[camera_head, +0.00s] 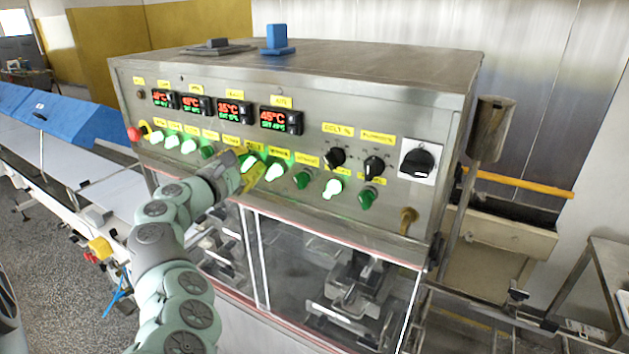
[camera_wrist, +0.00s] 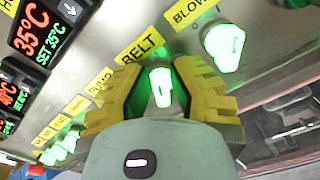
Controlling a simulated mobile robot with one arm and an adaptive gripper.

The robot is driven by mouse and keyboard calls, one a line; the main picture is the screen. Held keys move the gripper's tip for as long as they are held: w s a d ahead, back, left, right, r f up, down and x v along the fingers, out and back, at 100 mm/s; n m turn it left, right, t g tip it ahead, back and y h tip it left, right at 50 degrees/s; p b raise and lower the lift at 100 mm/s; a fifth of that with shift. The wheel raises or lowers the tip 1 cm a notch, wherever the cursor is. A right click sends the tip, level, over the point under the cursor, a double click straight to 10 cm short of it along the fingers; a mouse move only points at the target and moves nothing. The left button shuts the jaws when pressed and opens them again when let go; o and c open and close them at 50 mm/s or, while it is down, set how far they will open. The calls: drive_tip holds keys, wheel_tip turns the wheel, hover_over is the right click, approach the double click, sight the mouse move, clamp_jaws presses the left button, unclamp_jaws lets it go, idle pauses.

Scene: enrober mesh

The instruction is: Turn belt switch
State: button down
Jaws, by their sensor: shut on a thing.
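The belt switch (camera_wrist: 161,88) is a green, lit knob under a yellow label reading BELT (camera_wrist: 139,45) in the wrist view. My gripper (camera_wrist: 158,74) has yellow ridged fingers, one on each side of this knob, and is shut on it. In the head view my gripper (camera_head: 246,172) is against the front of the steel control panel, in the row of green switches. There it mostly hides the belt switch, and a green glow shows around it.
A lit blower switch (camera_wrist: 224,43) sits close to the right finger. Other green switches (camera_head: 189,145) line the row at left. Temperature displays (camera_head: 281,120) are above, black dials (camera_head: 335,157) and a main rotary switch (camera_head: 417,162) to the right. A glass-fronted chamber (camera_head: 310,262) lies below.

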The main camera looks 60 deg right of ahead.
drive_tip(key=c, duration=1)
unclamp_jaws()
drive_tip(key=a, duration=1.2)
drive_tip(key=shift+s, duration=0.4)
